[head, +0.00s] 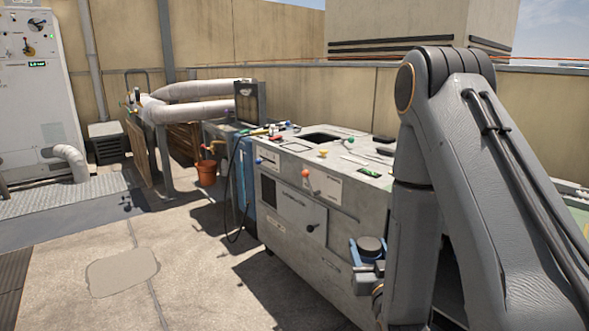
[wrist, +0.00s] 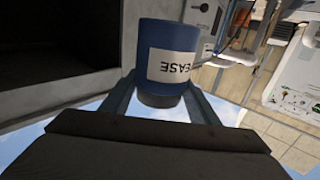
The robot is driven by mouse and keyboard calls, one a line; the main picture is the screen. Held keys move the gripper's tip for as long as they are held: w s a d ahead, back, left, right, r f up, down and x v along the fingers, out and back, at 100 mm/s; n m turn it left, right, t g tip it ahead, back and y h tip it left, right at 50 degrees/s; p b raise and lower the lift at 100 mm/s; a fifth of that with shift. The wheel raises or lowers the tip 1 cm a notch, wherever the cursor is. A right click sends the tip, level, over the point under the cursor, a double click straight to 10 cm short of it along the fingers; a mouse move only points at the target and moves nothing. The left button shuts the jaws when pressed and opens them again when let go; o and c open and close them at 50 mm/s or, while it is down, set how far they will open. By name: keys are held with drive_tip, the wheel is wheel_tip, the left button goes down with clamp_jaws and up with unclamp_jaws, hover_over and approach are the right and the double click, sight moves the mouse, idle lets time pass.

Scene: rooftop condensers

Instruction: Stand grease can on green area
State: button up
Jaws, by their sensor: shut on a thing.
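The grease can (head: 370,244) is blue with a dark lid. It is held upright in front of the grey cabinet, low beside my arm. In the wrist view the can (wrist: 167,55) fills the space between the fingers, and its white label reads "EASE" upside down. My gripper (head: 367,262) is shut on the can; its two fingers (wrist: 160,94) press on either side of it. I cannot clearly make out the green area. A pale green patch (head: 580,214) shows at the right edge of the head view, partly hidden by my arm.
The grey cabinet (head: 310,222) has tools and coloured knobs on its top and a dark square opening (head: 318,138). The concrete floor at left is clear. My arm hides the right part.

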drive_tip(key=shift+s+r+p, duration=0.35)
drive_tip(key=shift+r+p, duration=0.3)
drive_tip(key=shift+p, duration=0.6)
drive_tip(key=shift+s+r+p, duration=0.3)
drive_tip(key=shift+r+p, duration=0.3)
drive_tip(key=shift+p, duration=0.65)
drive_tip(key=s+r+p, duration=0.5)
drive_tip(key=s+p, duration=0.1)
drive_tip(key=p, duration=1.1)
drive_tip(key=shift+r, duration=0.4)
drive_tip(key=shift+s+a, duration=0.1)
